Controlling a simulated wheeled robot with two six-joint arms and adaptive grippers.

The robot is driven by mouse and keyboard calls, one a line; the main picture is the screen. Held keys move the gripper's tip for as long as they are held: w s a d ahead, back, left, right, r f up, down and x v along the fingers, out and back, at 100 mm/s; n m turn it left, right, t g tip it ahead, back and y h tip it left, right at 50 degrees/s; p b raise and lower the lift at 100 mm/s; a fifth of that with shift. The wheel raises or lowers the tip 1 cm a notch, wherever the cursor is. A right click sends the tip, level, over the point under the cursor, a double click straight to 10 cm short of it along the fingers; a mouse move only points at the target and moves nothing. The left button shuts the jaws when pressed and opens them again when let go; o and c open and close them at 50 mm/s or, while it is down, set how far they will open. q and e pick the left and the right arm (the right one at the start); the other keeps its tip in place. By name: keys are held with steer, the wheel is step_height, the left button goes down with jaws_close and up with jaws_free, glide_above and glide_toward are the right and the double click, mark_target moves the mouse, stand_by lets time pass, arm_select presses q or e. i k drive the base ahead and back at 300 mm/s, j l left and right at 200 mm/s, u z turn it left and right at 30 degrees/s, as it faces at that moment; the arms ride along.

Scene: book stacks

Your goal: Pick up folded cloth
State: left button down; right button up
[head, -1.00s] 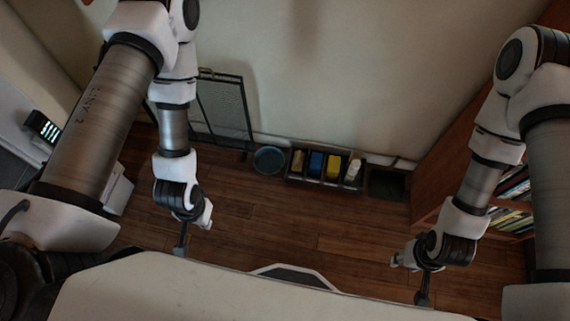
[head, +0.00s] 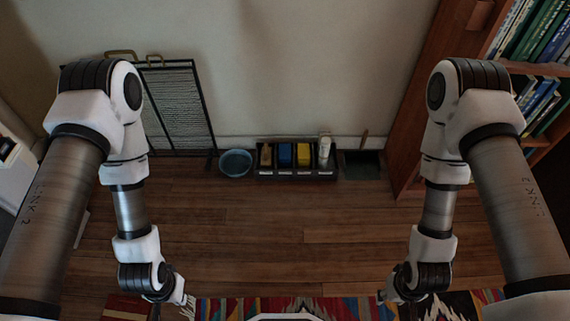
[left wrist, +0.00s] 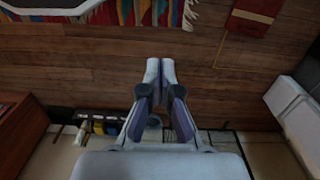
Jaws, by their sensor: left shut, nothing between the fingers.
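A blue item (head: 285,155) and a yellow item (head: 304,154) stand in a dark compartment tray (head: 297,175) against the far wall; either may be a folded cloth, but I cannot tell. The tray also shows small in the left wrist view (left wrist: 100,114). My left gripper (left wrist: 160,66) is shut and empty above the wood floor, well apart from the tray. In the head view its hand is at the lower left (head: 178,297). My right gripper (head: 392,297) is at the lower right; its fingers are too unclear to judge.
A blue bowl (head: 235,164) and a black mesh screen (head: 172,105) are left of the tray, a dark bin (head: 361,166) right. A bookcase (head: 412,150) stands at right. A patterned rug (head: 345,306) and a red flat piece (left wrist: 254,12) lie near me. Floor between is clear.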

mark_target(284, 150)
steer(key=i+l, duration=0.3)
steer(key=i, duration=0.2)
steer(key=i+l, duration=0.3)
steer(key=i, duration=0.2)
steer(key=i+l, duration=0.3)
steer(key=i, duration=0.25)
steer(key=j+u, duration=0.05)
